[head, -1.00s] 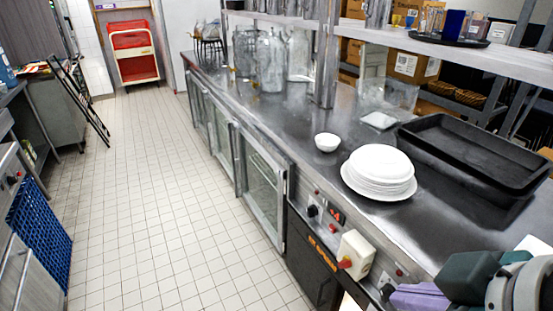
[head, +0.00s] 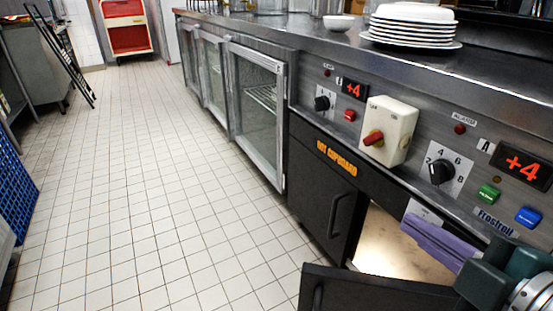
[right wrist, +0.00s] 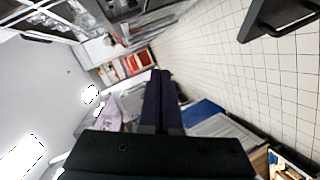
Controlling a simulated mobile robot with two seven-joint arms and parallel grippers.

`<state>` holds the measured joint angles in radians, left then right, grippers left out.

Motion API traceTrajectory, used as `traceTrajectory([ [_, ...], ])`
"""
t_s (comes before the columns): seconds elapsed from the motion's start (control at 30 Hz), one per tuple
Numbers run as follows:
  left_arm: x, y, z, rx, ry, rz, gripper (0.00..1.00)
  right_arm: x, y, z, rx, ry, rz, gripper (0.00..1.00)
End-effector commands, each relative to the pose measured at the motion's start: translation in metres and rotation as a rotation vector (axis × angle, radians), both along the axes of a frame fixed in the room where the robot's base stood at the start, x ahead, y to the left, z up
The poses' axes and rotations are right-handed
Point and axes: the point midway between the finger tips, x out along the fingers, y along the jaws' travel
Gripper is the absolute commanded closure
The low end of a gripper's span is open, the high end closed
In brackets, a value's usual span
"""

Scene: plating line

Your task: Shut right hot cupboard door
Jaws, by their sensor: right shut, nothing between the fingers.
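The right hot cupboard door (head: 375,291) is black with a bar handle and stands swung open at the bottom of the head view. Behind it the lit cupboard interior (head: 392,243) shows. The left hot cupboard door (head: 322,187), marked with orange lettering, is shut. My right gripper (head: 432,240), with purple fingers, is above the open door and in front of the opening, apart from the door as far as I can see. Its fingers are together and empty, also in the right wrist view (right wrist: 160,88). A black panel with a handle (right wrist: 280,18) shows at that view's top right. My left gripper is out of view.
The control panel with knobs and a white switch box (head: 389,130) runs above the cupboards. Plates (head: 411,27) and a bowl (head: 338,23) stand on the counter. Glass-fronted doors (head: 255,105) line the left. The tiled floor (head: 160,190) is clear in front.

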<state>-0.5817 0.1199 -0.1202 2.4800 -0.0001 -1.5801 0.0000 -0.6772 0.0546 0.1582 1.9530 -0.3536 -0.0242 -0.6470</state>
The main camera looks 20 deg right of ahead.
Motion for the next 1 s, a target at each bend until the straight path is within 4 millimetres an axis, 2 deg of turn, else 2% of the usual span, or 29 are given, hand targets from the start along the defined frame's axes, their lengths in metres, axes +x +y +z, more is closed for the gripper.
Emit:
traceTrajectory([
  [0.03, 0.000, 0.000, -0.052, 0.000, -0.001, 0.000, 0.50, -0.002, 0.000, -0.052, -0.032, -0.020, 0.022, 1.00],
  [0.3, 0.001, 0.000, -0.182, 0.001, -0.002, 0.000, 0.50, -0.013, 0.007, -0.173, -0.217, -0.140, 0.156, 1.00],
  [0.4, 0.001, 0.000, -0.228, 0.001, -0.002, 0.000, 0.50, -0.019, 0.012, -0.216, -0.280, -0.184, 0.206, 1.00],
  [0.5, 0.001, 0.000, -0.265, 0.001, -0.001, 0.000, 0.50, -0.025, 0.017, -0.251, -0.334, -0.224, 0.251, 1.00],
  [0.6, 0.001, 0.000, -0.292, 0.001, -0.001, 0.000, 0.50, -0.031, 0.021, -0.275, -0.375, -0.256, 0.285, 1.00],
  [0.7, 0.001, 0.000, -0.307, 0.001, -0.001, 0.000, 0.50, -0.035, 0.025, -0.290, -0.403, -0.278, 0.310, 1.00],
  [0.87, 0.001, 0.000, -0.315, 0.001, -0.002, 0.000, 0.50, -0.035, 0.027, -0.295, -0.421, -0.296, 0.327, 1.00],
  [1.0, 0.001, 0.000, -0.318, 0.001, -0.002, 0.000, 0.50, -0.021, 0.030, -0.294, -0.423, -0.302, 0.330, 1.00],
])
